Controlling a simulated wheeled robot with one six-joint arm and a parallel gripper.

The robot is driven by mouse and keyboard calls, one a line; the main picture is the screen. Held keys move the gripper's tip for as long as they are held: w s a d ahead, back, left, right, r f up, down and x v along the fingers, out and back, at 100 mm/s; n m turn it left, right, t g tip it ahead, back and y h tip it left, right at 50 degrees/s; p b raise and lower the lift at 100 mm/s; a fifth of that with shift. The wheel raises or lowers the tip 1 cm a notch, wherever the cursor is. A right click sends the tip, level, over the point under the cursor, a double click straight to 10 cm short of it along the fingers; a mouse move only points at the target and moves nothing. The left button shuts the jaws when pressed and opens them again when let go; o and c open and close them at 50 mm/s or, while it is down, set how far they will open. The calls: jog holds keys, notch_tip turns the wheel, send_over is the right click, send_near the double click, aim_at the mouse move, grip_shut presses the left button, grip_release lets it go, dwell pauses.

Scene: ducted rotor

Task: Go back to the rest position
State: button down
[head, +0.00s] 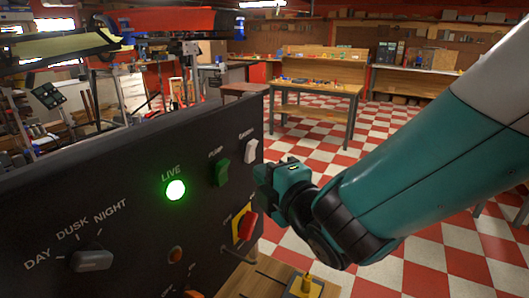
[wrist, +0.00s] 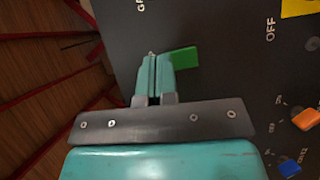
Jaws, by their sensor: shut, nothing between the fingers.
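My gripper (head: 265,177) is in front of the right part of a dark control panel (head: 120,170), at the end of my teal arm. In the wrist view my gripper (wrist: 155,60) has its two teal fingers together, with nothing between them. A green block-like piece (wrist: 184,58) shows just right of the fingertips there; I cannot tell whether they touch. In the head view the panel has a lit green lamp (head: 176,190) marked LIVE, a green switch (head: 222,172) marked PUMP and a white switch (head: 251,150).
A DAY/DUSK/NIGHT knob (head: 90,261) is at the panel's lower left. A red knob (head: 247,225) on a yellow plate is below the switches. A wooden stand (head: 250,281) is below my gripper. A workbench (head: 315,88) stands farther back, with open checkered floor around it.

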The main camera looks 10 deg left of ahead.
jog(key=s+d+f+m+g+h+b, duration=0.1)
jog(key=s+d+f+m+g+h, duration=0.15)
jog(key=d+m, duration=0.4)
jog(key=s+d+f+m+g+h+b, duration=0.1)
jog(key=d+f+m+g+h+b, duration=0.15)
jog(key=d+m, duration=0.35)
jog(key=s+d+m+g+h, duration=0.1)
jog(key=s+d+m+g, duration=0.2)
jog(key=s, duration=0.6)
jog(key=s+d+m+g+h+b, duration=0.1)
jog(key=s+d+m+g, duration=0.2)
jog(key=s+d+g, duration=0.2)
jog(key=s+d, duration=0.2)
jog(key=s, duration=0.1)
jog(key=shift+s, duration=0.35)
jog(key=shift+f, duration=0.1)
